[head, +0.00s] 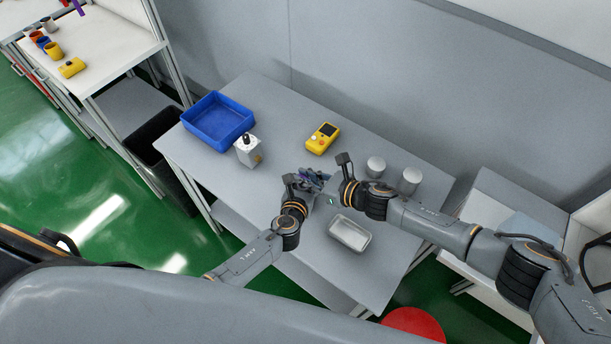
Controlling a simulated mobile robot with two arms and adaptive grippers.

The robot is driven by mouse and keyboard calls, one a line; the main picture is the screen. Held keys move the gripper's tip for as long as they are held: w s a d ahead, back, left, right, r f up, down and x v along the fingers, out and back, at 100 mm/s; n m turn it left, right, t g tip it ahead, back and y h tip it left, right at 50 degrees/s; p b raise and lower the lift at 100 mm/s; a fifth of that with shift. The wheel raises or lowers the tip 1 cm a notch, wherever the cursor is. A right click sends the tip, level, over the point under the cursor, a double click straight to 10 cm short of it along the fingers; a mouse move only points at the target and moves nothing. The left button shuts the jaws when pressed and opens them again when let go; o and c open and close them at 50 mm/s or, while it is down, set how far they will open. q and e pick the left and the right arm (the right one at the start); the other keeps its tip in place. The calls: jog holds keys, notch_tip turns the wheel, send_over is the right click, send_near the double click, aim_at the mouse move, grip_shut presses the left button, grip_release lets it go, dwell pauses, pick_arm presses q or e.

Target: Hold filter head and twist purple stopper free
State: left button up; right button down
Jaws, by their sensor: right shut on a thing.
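A small purple piece, which looks like the purple stopper (318,177), shows between my two grippers above the grey table. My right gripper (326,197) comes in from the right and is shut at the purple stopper. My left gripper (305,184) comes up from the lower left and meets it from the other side. Its fingers overlap the held part, so I cannot tell how far they are closed. The filter head is not clearly visible; the grippers hide most of what is between them.
A yellow device (323,138) lies behind my grippers. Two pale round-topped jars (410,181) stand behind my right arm. A metal tray (350,235) sits in front.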

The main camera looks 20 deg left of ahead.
pick_arm(q)
jog(key=shift+w, duration=0.15)
pick_arm(e)
jog(key=shift+w+n+g, duration=0.1)
jog(key=shift+n+g, duration=0.3)
jog(key=shift+g, duration=0.1)
jog(key=c, duration=1.3)
grip_release()
jog(key=shift+o, duration=0.2)
jog(key=shift+d, duration=0.15)
jog(key=v, duration=1.1)
jog(key=shift+d, duration=0.35)
jog(key=shift+r, duration=0.15)
pick_arm(q)
jog(key=o, duration=1.7)
